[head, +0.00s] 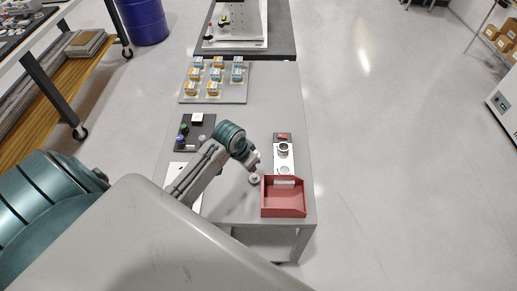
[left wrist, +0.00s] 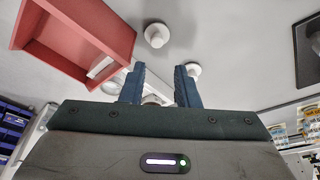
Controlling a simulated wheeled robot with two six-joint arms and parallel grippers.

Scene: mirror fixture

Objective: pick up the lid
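A small white round piece with a knob, likely the lid (head: 254,178), stands on the grey table left of the red tray. In the left wrist view one white round knobbed piece (left wrist: 156,35) is beyond my fingertips, and another (left wrist: 193,70) shows just behind the right finger. I cannot tell which of these is the lid. My left gripper (head: 254,163) is over the table near the white piece. In the left wrist view its two blue fingers (left wrist: 158,70) are apart with no object clearly held. A round piece low between them is partly hidden. My right gripper is out of view.
The red tray (head: 284,208) stands at the front right of the table. Behind it a white plate (head: 284,167) bears a round metallic cup (head: 283,149). A dark board (head: 196,132) and a board of small boxes (head: 214,97) are farther left and back.

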